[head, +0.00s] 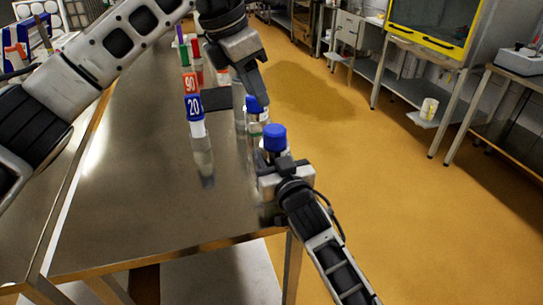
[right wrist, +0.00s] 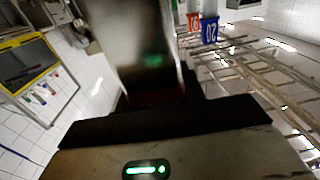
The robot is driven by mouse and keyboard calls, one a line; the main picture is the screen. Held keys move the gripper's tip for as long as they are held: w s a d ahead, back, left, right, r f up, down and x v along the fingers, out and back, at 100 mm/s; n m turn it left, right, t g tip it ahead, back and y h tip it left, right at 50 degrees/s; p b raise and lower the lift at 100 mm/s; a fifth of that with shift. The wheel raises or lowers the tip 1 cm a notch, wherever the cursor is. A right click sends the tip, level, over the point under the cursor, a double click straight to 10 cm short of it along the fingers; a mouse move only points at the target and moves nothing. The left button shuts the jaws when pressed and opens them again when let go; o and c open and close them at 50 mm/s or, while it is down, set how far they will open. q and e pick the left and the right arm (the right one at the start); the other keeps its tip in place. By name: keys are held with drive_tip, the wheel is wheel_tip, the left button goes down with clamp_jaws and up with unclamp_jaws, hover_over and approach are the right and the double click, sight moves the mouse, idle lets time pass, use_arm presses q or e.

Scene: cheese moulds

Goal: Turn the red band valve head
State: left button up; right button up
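A blue-capped bottle (head: 274,137) stands at the table's right edge, and my right gripper (head: 282,170) is closed around it just below the cap. In the right wrist view a blurred grey cylinder (right wrist: 150,45) fills the space between the fingers, with a dark red band (right wrist: 155,97) at its near end and a green mark on it. A second blue-capped bottle (head: 254,104) stands just behind. My left gripper (head: 250,88) hangs above and behind that one, pointing down; its finger gap is not clear. No valve head can be told for certain in the head view.
A blue card marked 20 (head: 194,107) and an orange card marked 90 (head: 190,84) stand on the steel table (head: 130,215). Several coloured tubes are behind them. The table's front left is clear. Open floor (head: 400,220) lies to the right.

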drive_tip(key=c, duration=0.4)
use_arm(q)
drive_tip(key=o, duration=0.4)
use_arm(e)
drive_tip(key=shift+c, duration=0.2)
use_arm(q)
drive_tip(key=shift+o, duration=0.9)
drive_tip(key=shift+s+f, duration=0.1)
drive_tip(key=shift+f, duration=0.15)
drive_tip(key=n+t+h, duration=0.2)
drive_tip(key=n+h, duration=1.2)
drive_tip(key=n, duration=1.9)
approach(275, 133)
drive_tip(key=w+a+f, duration=0.1)
drive_tip(key=a, duration=0.1)
drive_tip(key=x, duration=1.2)
drive_tip(key=shift+w, duration=0.1)
